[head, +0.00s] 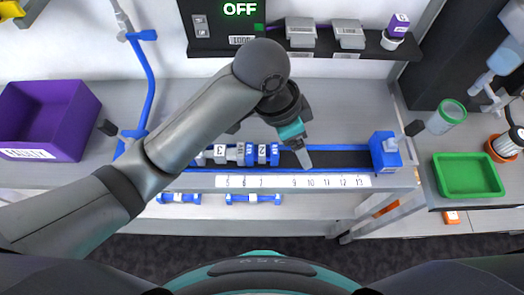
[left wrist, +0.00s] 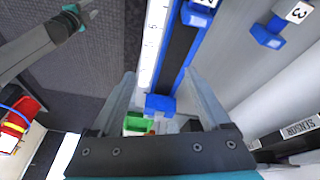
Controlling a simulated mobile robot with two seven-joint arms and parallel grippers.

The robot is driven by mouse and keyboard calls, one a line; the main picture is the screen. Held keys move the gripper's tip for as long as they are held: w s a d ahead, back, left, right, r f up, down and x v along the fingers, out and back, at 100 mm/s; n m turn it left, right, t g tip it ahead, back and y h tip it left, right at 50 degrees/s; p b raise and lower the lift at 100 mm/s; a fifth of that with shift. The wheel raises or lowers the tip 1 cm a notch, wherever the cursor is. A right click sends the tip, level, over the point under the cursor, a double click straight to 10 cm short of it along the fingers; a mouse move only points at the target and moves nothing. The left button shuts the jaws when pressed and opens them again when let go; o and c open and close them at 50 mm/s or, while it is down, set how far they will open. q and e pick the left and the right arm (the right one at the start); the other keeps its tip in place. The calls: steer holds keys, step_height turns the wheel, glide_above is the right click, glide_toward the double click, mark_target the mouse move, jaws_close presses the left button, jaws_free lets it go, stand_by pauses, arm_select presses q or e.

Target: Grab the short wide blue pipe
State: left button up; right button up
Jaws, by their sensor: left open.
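I cannot tell for certain which piece is the short wide blue pipe. Blue and grey numbered pieces (head: 262,154) sit in a row in the blue-edged rail left of my left gripper (head: 303,160). A blue piece marked 2 (left wrist: 199,12) shows at the top of the left wrist view. Two blue pieces with white labels, one left (head: 178,198) and one right (head: 253,198), lie on the lower shelf. My left gripper is open and empty over the rail, its fingers apart in the left wrist view (left wrist: 162,85). My right gripper (left wrist: 86,10) shows only small there; its jaws are unclear.
A blue end block (head: 385,152) closes the rail's right end. A purple bin (head: 48,120) stands left, beside a tall blue pipe (head: 150,80). A green tray (head: 468,175) is at right. A shelf with grey blocks (head: 348,38) hangs at the back. The rail's right part is bare.

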arm_select(q)
steer(key=w+a+r+m+y, duration=0.3)
steer(key=a+r+m+y, duration=0.1)
steer(key=a+y, duration=0.1)
steer(key=b, duration=0.2)
glide_above(262, 150)
steer(key=f, duration=0.9)
steer(key=shift+s+d+f, duration=0.2)
steer(key=shift+s+f, duration=0.05)
steer(key=shift+s, duration=0.15)
steer(key=shift+w+a+f+b, duration=0.15)
steer(key=shift+w+f+b, duration=0.05)
steer(key=shift+f, duration=1.15)
steer(key=shift+w+a+f+b, duration=0.1)
steer(key=shift+w+f+b, duration=0.05)
steer(key=shift+f, duration=1.2)
jaws_close()
